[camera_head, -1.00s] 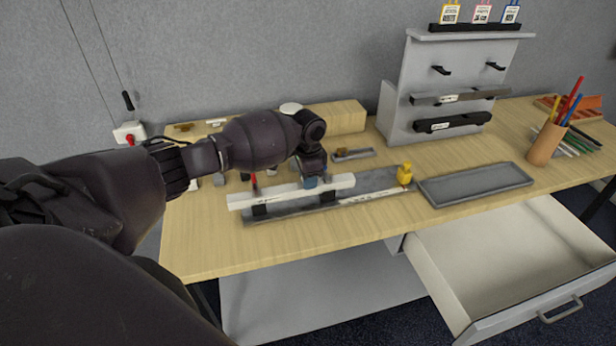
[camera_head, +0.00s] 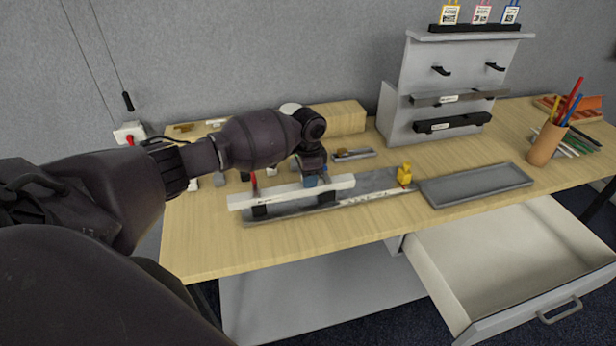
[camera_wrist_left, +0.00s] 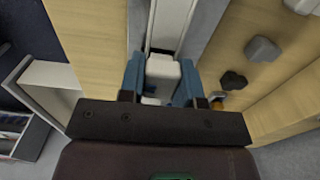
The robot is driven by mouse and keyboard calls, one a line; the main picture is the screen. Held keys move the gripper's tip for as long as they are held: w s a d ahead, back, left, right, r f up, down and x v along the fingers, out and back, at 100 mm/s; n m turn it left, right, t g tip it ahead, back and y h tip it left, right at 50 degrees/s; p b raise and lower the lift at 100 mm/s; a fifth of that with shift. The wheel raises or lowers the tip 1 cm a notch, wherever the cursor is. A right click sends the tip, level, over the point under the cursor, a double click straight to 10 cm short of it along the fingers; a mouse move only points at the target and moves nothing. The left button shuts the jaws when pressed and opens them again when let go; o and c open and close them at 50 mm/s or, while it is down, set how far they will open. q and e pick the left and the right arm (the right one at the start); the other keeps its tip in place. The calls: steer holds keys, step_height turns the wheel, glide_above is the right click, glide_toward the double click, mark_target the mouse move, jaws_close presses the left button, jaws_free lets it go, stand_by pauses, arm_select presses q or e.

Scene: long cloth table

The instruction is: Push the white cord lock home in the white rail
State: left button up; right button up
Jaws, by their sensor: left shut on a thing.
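The white rail (camera_head: 275,194) lies along a grey base (camera_head: 375,187) near the table's front edge, held by black clamps. In the left wrist view the rail (camera_wrist_left: 170,25) runs away from the gripper. My left gripper (camera_head: 312,180) is over the rail, right of its middle. In the left wrist view its blue fingers (camera_wrist_left: 160,80) are shut on the white cord lock (camera_wrist_left: 162,68), which sits at the rail's line. Whether it is fully seated cannot be told; the fingers hide its sides. My right gripper does not show.
A yellow piece (camera_head: 404,175) stands at the base's right end. A grey tray (camera_head: 476,185), a grey rack (camera_head: 440,90) and a pencil cup (camera_head: 545,145) are to the right. Small pieces lie behind the rail. An open drawer (camera_head: 515,255) juts out at front right.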

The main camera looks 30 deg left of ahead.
arm_select(q)
steer(key=shift+w, duration=0.1)
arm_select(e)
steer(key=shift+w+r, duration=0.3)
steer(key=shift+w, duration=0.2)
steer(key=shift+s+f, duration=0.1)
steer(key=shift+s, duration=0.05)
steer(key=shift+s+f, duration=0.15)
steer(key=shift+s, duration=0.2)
arm_select(q)
steer(key=shift+f, duration=0.25)
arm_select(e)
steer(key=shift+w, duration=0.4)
arm_select(q)
steer(key=shift+f, duration=0.25)
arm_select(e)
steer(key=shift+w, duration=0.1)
arm_select(q)
steer(key=shift+r, duration=0.1)
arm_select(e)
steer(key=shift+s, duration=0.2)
arm_select(q)
steer(key=shift+r, duration=0.1)
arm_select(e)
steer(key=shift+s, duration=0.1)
arm_select(q)
steer(key=shift+r, duration=0.3)
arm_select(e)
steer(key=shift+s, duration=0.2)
